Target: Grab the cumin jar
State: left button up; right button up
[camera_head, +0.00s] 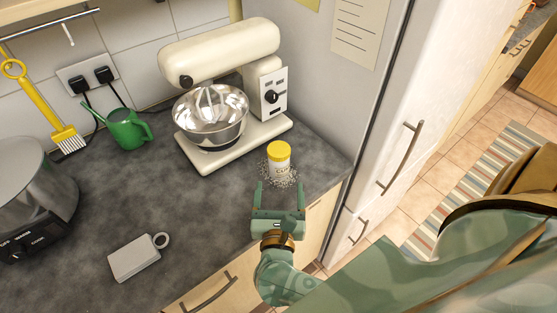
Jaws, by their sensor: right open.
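The cumin jar (279,161) is a small white jar with a yellow lid and a label too small to read fully. It stands upright on the dark counter, near its right end, with pale grains scattered around its base. My right gripper (280,188) is green, open and empty. Its two fingers point toward the jar from the counter's front edge, just short of it in the picture. The gap between the fingers lines up with the jar. My left gripper is not in view.
A cream stand mixer (233,130) with a steel bowl (211,117) stands behind the jar. A fridge (350,100) rises at the right. The counter's middle is clear.

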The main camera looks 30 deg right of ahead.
aim_at(280, 166)
jog(key=x, duration=0.7)
jog(key=shift+w+d, duration=0.1)
jog(key=shift+w, duration=0.05)
jog(key=x, duration=0.5)
jog(key=shift+w, duration=0.2)
jog(key=shift+a, duration=0.25)
jog(key=c, duration=1.1)
